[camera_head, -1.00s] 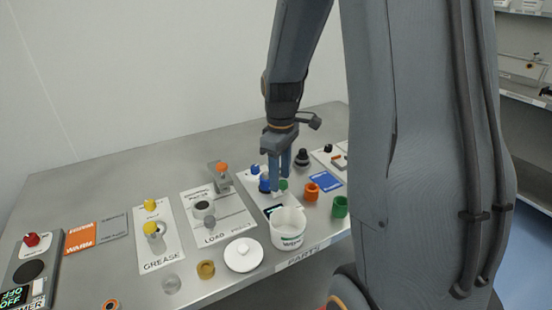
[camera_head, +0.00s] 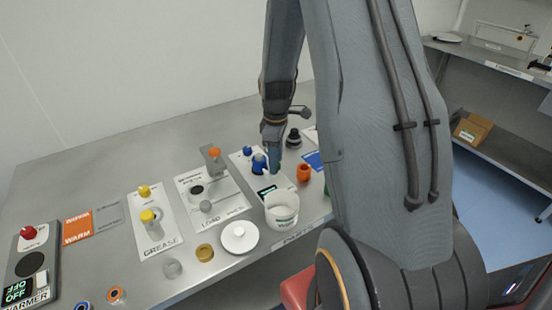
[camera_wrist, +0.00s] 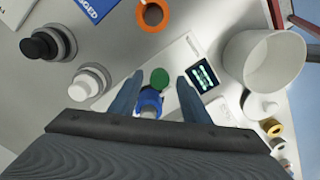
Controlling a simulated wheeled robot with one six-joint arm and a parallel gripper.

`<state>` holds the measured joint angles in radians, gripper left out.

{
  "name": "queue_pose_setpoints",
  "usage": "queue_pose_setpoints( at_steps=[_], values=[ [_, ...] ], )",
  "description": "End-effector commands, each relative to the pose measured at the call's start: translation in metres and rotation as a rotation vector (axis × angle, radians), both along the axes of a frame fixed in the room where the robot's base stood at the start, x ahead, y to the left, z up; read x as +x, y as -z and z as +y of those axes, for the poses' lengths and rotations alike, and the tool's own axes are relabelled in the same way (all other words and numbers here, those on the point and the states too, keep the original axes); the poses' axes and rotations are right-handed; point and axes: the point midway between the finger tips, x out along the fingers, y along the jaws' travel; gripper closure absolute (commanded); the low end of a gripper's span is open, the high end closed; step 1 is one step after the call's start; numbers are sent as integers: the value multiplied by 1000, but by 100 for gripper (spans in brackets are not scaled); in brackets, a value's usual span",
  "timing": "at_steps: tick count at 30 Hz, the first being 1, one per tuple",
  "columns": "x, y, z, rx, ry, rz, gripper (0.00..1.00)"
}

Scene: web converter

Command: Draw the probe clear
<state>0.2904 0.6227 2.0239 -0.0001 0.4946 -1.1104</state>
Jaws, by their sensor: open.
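A white panel (camera_head: 242,166) with a small dark display (camera_head: 267,191) holds a blue fitting (camera_head: 259,163). In the wrist view the blue fitting (camera_wrist: 149,101) shows with a round green top (camera_wrist: 160,78) close by it. I cannot tell for certain which of these parts is the probe. My gripper (camera_wrist: 160,80) is open, with one finger on each side of the green top and a gap to both. In the head view my gripper (camera_head: 273,168) points down over the panel, just right of the blue fitting, and hides part of it.
A white tub (camera_head: 282,211) stands in front of the panel, and an orange ring (camera_head: 304,172) to its right. A black knob (camera_head: 293,137) and blue card (camera_head: 314,161) lie behind. Left are the load panel (camera_head: 219,208), grease panel (camera_head: 150,237) and white lid (camera_head: 240,237).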

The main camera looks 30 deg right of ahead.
Motion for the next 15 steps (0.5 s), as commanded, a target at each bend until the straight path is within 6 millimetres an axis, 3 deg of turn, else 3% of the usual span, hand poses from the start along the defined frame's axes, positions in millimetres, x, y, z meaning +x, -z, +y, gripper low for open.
queue_pose_setpoints(
  at_steps=[8, 15],
  values=[
    [0, 1, 0, 0, 0, 0, 59],
    [0, 1, 0, 0, 0, 0, 99]
  ],
)
